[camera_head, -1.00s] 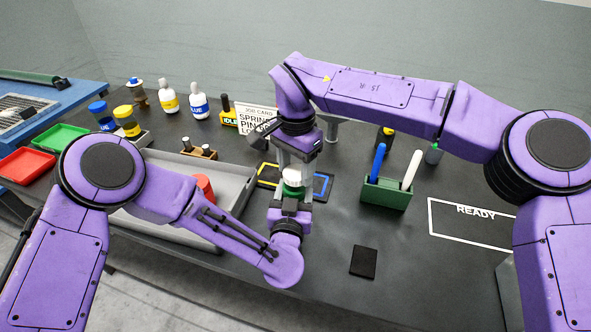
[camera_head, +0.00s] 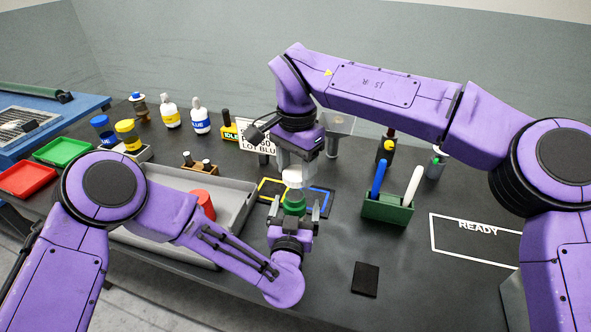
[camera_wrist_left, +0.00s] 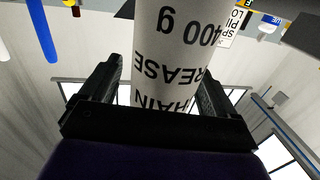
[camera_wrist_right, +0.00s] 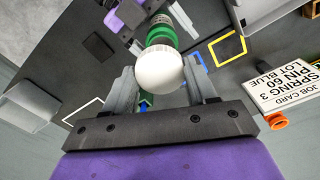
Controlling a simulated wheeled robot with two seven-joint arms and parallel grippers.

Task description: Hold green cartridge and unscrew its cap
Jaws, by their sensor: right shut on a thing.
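The cartridge has a green upper part (camera_head: 294,203) and a white cap (camera_head: 295,178), upright above the middle of the bench. Its white printed body (camera_wrist_left: 172,60) shows close in the left wrist view. My right gripper (camera_head: 296,170) comes from above and is shut on the cap, which also shows between its fingers in the right wrist view (camera_wrist_right: 160,70). My left gripper (camera_head: 291,230) is below, its fingers open on either side of the body, with a narrow gap visible on one side. The cap and green part look in contact; the thread is hidden.
A grey tray (camera_head: 235,190) with a red object (camera_head: 202,203) lies left. A job card (camera_head: 252,137) and bottles stand behind. A black pad (camera_head: 365,279) lies in front; bench around it is clear.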

